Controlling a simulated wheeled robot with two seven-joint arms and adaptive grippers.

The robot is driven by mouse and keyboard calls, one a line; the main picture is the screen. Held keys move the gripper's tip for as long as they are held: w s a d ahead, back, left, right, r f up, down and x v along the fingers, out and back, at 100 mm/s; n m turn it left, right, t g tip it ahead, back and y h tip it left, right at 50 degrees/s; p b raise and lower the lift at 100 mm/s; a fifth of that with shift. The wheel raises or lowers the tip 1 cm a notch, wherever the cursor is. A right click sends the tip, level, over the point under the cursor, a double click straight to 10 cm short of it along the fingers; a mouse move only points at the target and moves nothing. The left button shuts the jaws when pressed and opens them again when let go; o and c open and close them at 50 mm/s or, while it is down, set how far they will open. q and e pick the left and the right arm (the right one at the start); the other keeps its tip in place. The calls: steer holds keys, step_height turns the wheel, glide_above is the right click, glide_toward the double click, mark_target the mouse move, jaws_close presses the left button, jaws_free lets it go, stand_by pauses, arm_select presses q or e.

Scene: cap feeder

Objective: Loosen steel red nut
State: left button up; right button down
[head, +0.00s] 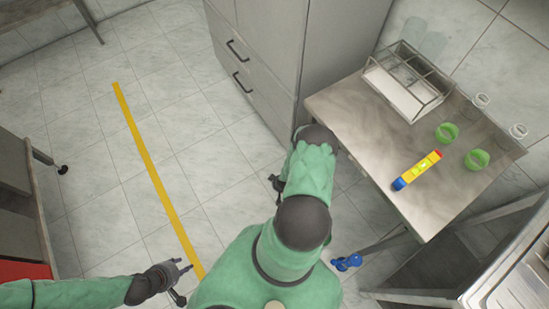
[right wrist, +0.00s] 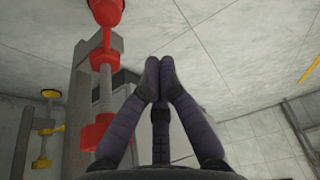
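In the right wrist view, red parts sit on an upright grey fixture to the left: a round red piece (right wrist: 107,10) at the top, a red collar (right wrist: 105,55) below it and a lower red piece (right wrist: 97,132). I cannot tell which of these is the nut. My right gripper (right wrist: 160,68) has its fingertips together, with nothing visible between them. It is to the right of the red parts and apart from them. In the head view my left gripper (head: 181,281) is open and empty above the floor at the lower left. The red parts do not show there.
A similar fixture with yellow parts (right wrist: 45,130) stands further left in the right wrist view. In the head view, a table (head: 350,130) holds a wire rack (head: 405,82), green cups and a coloured bar (head: 418,170). A grey cabinet (head: 270,45) stands behind.

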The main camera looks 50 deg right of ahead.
steer(key=shift+d+p+v, duration=0.15)
steer(key=shift+p+v, duration=0.25)
steer(key=shift+v, duration=0.65)
steer(key=shift+d+p+v, duration=0.15)
steer(key=shift+p+v, duration=0.2)
steer(key=shift+v, duration=0.7)
